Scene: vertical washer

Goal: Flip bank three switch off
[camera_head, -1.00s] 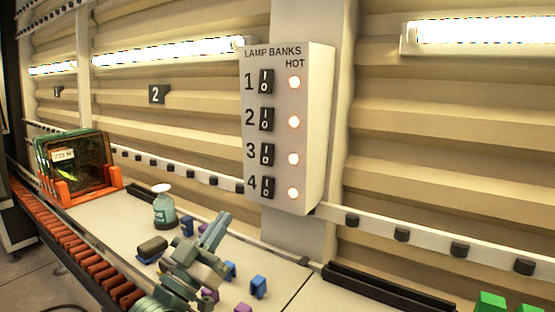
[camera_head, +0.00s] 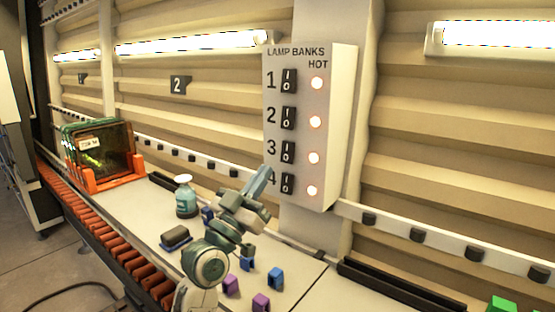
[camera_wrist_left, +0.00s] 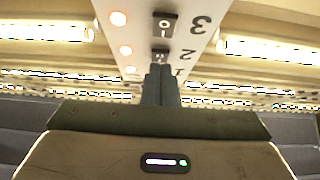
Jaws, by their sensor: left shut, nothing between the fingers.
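The lamp-bank box (camera_head: 300,52) is mounted on the wall post, with black rocker switches marked I and O numbered 1 to 4. The bank three switch (camera_head: 288,152) has a glowing HOT lamp (camera_head: 313,158) to its right. I cannot make out which way its rocker is tipped. The left wrist view shows the panel upside down, with the bank three switch (camera_wrist_left: 165,25) above the closed fingers (camera_wrist_left: 160,72). Contact cannot be seen.
An orange rack (camera_head: 115,183) holds panes at left. A rail with black knobs (camera_head: 417,236) runs along the wall.

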